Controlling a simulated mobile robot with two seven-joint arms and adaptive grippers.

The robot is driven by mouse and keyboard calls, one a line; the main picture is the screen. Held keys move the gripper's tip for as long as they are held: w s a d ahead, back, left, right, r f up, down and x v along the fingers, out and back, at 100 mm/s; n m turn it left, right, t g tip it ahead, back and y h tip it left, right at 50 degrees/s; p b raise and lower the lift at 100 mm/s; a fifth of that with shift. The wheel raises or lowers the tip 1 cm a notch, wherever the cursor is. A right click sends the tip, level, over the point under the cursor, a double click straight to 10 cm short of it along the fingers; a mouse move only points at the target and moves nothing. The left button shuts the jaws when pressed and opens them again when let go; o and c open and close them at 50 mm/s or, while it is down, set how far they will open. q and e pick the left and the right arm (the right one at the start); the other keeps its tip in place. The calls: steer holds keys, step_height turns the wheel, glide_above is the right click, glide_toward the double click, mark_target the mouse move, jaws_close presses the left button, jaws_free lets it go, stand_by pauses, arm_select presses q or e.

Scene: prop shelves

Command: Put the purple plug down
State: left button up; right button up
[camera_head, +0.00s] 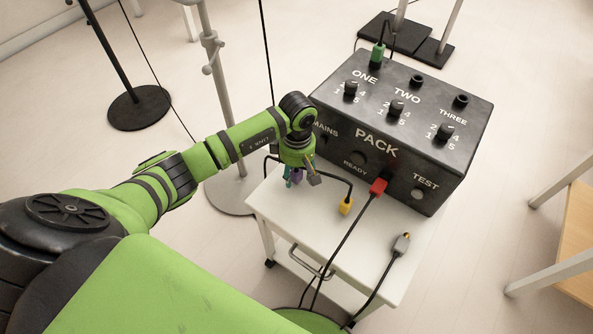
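My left gripper (300,178) points down over the back left part of the white cart top (318,226), in front of the black box. The purple plug (296,174) shows as a small purple patch between its fingers, mostly hidden by them. The fingers look closed around it. I cannot tell whether the plug touches the cart top. My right gripper is out of view.
The black PACK box (403,130) stands on the cart, with a green plug (377,55) in its top and a red plug (379,186) at its front. A yellow plug (346,205) and a grey plug (401,244) lie on the cart. Cables trail over its front.

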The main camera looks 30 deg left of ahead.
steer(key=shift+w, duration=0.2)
arm_select(q)
steer(key=shift+r, duration=0.15)
steer(key=shift+w+r, duration=0.1)
steer(key=shift+r, duration=0.25)
step_height(320, 180, up, 11)
steer(key=shift+f, duration=0.15)
steer(key=shift+r, duration=0.3)
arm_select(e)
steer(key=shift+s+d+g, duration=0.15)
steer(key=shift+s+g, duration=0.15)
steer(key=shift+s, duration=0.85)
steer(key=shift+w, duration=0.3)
